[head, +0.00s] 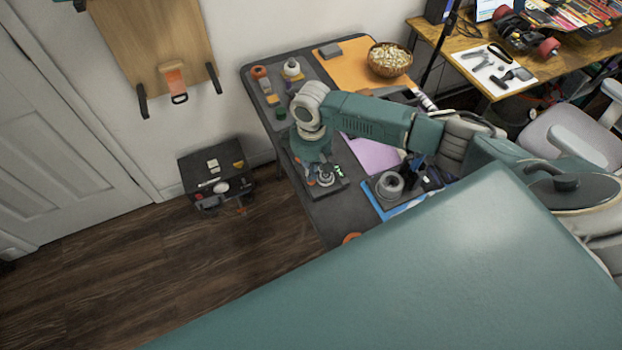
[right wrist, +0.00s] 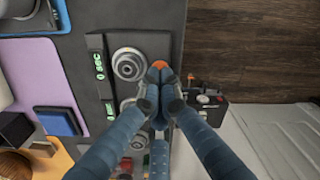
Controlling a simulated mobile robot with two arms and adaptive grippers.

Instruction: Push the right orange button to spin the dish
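The dark grey device (right wrist: 107,82) lies near the table edge and has two silver round dials and green displays, one reading "0 SEC". In the head view my right gripper (head: 318,176) points down over the device (head: 341,184). My left gripper is not in view.
The dark table (head: 322,212) also carries a purple sheet (head: 372,155), an orange mat (head: 350,72), a bowl (head: 389,58) and a tape roll (head: 389,184). A black box (head: 240,178) stands on the floor by the wall. Open wooden floor (head: 150,270) lies left of the table.

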